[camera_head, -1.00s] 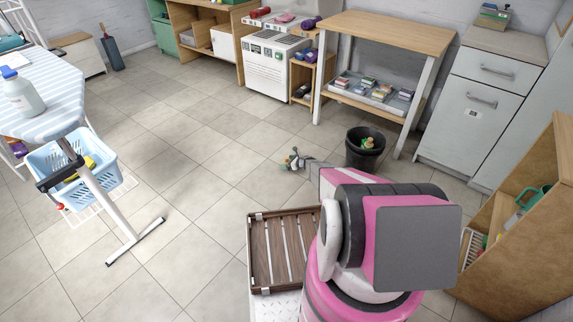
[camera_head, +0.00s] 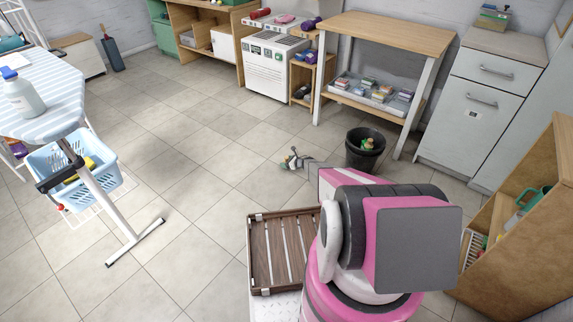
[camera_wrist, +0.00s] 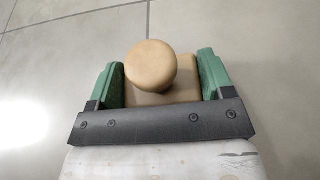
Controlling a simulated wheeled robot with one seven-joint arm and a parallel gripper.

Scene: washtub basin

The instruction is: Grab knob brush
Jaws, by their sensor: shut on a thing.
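The knob brush (camera_wrist: 151,66) has a round tan knob on a tan block. In the wrist view it sits between the two green fingers of my gripper (camera_wrist: 162,84), which are closed against the sides of the block. Its bristles are hidden below. In the head view my gripper (camera_head: 293,160) is small, just left of the black bin, over the tiled floor. The brush can hardly be made out there. I cannot tell its exact height above the floor.
A black bin (camera_head: 365,149) with small items stands right of my gripper. A slatted wooden crate (camera_head: 283,251) is nearer. A wooden table (camera_head: 388,31) with a lower shelf stands behind. The floor in the middle is clear.

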